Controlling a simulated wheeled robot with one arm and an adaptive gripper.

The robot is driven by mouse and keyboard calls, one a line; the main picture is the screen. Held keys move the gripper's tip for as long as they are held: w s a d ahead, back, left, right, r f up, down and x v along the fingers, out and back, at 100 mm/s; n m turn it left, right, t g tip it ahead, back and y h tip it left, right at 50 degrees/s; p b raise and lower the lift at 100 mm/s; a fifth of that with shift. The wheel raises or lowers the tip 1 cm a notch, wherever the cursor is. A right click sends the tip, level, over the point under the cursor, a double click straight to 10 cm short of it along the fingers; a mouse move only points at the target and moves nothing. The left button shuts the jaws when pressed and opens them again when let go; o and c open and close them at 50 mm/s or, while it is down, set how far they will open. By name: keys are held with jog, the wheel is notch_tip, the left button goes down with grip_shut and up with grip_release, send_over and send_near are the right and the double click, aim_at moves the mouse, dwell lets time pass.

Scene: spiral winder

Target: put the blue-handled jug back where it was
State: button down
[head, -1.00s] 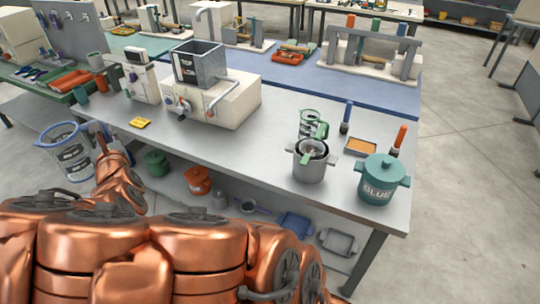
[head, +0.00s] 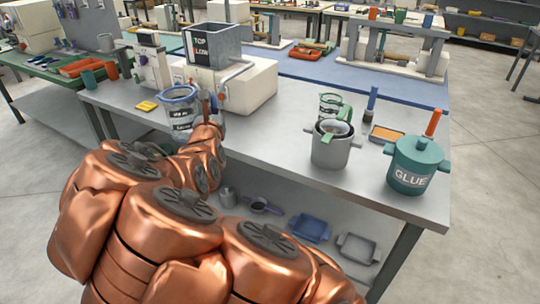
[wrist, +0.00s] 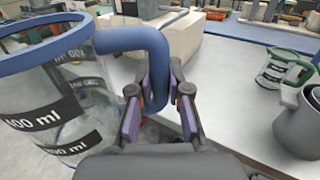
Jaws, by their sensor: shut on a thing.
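The blue-handled jug (head: 182,112) is a clear measuring jug with a blue rim and black labels. In the head view it is upright at the table's front edge, before the winder machine; I cannot tell whether it touches the table. In the wrist view the jug (wrist: 45,100) fills the left side. My gripper (wrist: 156,108) is shut on its blue handle, a finger on each side. In the head view my gripper (head: 210,108) is partly hidden behind my copper arm.
On the grey table (head: 265,135) stand the winder machine (head: 245,85), a yellow block (head: 147,105), a green-handled jug (head: 330,104), a grey pot (head: 331,148) and a teal glue pot (head: 411,165). The tabletop between machine and grey pot is clear. Trays lie on the shelf below.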

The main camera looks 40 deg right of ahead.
jog(key=s+d+f+m+g+h+b, duration=0.4)
jog(key=s+d+f+g+b, duration=0.1)
jog(key=s+d+f+b, duration=0.8)
jog(key=shift+f+x, duration=0.65)
jog(key=shift+x, duration=2.25)
jog(key=shift+f+x, duration=0.6)
jog(key=shift+x, duration=2.35)
jog(key=shift+f+x, duration=0.65)
jog(key=shift+x, duration=2.25)
jog(key=shift+w+f+p, duration=0.15)
jog(key=shift+p, duration=0.2)
jog(key=c, duration=1.1)
grip_release()
jog(key=shift+v, duration=6.05)
